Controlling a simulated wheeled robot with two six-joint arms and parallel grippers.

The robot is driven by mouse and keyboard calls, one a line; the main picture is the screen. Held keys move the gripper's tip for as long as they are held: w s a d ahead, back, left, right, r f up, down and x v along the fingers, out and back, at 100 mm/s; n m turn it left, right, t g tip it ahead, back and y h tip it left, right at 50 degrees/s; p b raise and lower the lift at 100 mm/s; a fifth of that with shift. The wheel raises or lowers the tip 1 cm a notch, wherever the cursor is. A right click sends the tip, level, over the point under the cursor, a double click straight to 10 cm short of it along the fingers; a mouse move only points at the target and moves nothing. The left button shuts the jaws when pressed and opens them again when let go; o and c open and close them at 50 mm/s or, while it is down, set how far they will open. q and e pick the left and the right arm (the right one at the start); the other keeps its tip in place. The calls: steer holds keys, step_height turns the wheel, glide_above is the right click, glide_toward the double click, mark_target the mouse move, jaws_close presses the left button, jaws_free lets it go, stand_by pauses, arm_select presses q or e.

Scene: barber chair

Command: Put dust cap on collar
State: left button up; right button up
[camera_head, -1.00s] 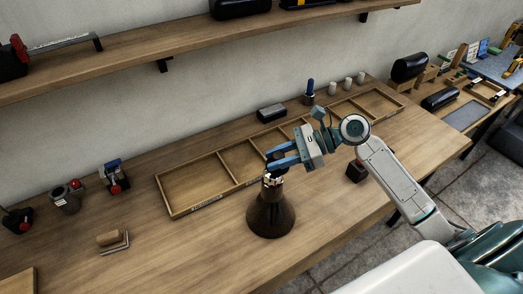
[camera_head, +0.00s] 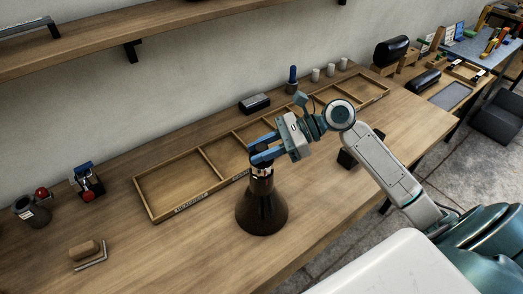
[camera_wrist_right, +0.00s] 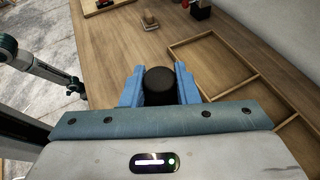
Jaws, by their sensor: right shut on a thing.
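A dark brown cone-shaped stand (camera_head: 262,212) stands upright on the bench, with a pale collar (camera_head: 262,173) at its narrow top. My right gripper (camera_head: 261,152) is directly over the collar, its blue fingers shut on the round black dust cap. In the right wrist view, the cap (camera_wrist_right: 160,86) sits between both fingertips and hides the collar and the stand below it. I cannot tell whether the cap touches the collar. My left gripper is not in view.
A divided wooden tray (camera_head: 185,183) lies behind the stand. A black block (camera_head: 347,159) stands to the right, near my right arm. A wooden block with a metal angle (camera_head: 86,252) lies at the left.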

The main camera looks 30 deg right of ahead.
steer(key=o, duration=0.5)
steer(key=shift+f, duration=0.15)
steer(key=o, duration=0.4)
steer(key=shift+o, duration=0.2)
steer(key=shift+s+d+r, duration=0.1)
steer(key=shift+d+r, duration=0.1)
steer(key=shift+d, duration=0.2)
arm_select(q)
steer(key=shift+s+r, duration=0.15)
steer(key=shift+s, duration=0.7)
arm_select(e)
steer(key=v, duration=1.1)
steer(key=shift+r, duration=0.2)
